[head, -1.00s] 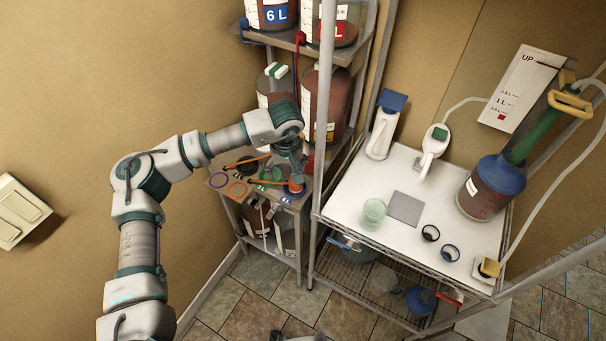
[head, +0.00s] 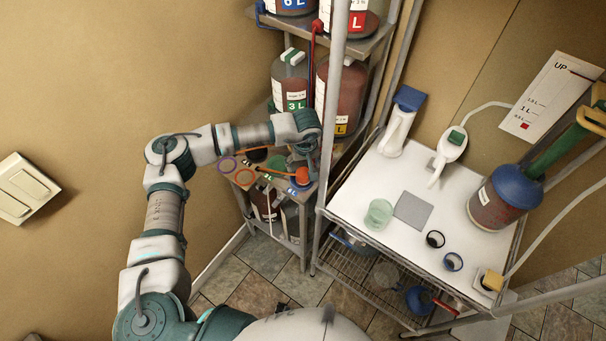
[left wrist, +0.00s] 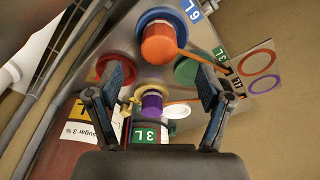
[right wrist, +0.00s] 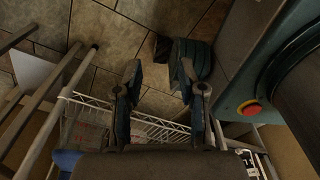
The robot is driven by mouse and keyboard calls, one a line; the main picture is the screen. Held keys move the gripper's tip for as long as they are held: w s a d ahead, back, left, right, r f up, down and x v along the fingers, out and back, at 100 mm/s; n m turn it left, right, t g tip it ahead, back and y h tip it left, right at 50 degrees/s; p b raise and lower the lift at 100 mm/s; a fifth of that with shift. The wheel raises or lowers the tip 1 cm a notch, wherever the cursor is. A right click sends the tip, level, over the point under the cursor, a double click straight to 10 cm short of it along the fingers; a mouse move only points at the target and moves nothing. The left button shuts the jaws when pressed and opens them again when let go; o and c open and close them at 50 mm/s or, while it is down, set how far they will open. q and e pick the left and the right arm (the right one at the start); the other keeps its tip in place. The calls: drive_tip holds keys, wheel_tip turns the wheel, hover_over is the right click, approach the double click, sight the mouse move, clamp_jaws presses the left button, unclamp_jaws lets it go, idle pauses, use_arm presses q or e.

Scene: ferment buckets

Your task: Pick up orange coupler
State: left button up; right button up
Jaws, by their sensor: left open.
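The orange coupler (head: 302,175) is a short orange cap on the blue ring by the 6 L label, on the small shelf's top. An orange strap runs from it. In the left wrist view the coupler (left wrist: 158,45) stands ahead of the fingers, slightly beyond the tips. My left gripper (left wrist: 160,76) is open and empty, with a finger to either side of the coupler's line. In the head view the left gripper (head: 312,152) hangs just above the coupler, partly hidden by its own wrist. My right gripper (right wrist: 158,72) is open and empty above the floor.
In the left wrist view, a purple cap (left wrist: 152,103) is close below the coupler, with a red ring (left wrist: 115,68) and green ring (left wrist: 187,71) at the sides. Large buckets (head: 340,95) stand behind. A metal rack post (head: 330,120) is close right of the gripper.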

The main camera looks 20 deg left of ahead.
sight(303, 172)
use_arm(q)
drive_tip(key=shift+w+f, duration=0.2)
drive_tip(key=shift+f, duration=1.05)
drive_tip(key=f, duration=0.1)
drive_tip(key=f+p, duration=0.1)
drive_tip(key=f, duration=0.1)
drive_tip(key=w+f, duration=0.1)
drive_tip(key=f, duration=0.1)
drive_tip(key=shift+a+p, duration=0.3)
drive_tip(key=shift+p, duration=0.1)
drive_tip(key=shift+r, duration=0.15)
drive_tip(key=c, duration=1.5)
use_arm(e)
drive_tip(key=shift+w+d+r, duration=0.2)
drive_tip(key=shift+r, duration=0.3)
drive_tip(key=shift+w+d+r, duration=0.15)
drive_tip(key=shift+w+r, duration=0.05)
drive_tip(key=shift+r, duration=0.25)
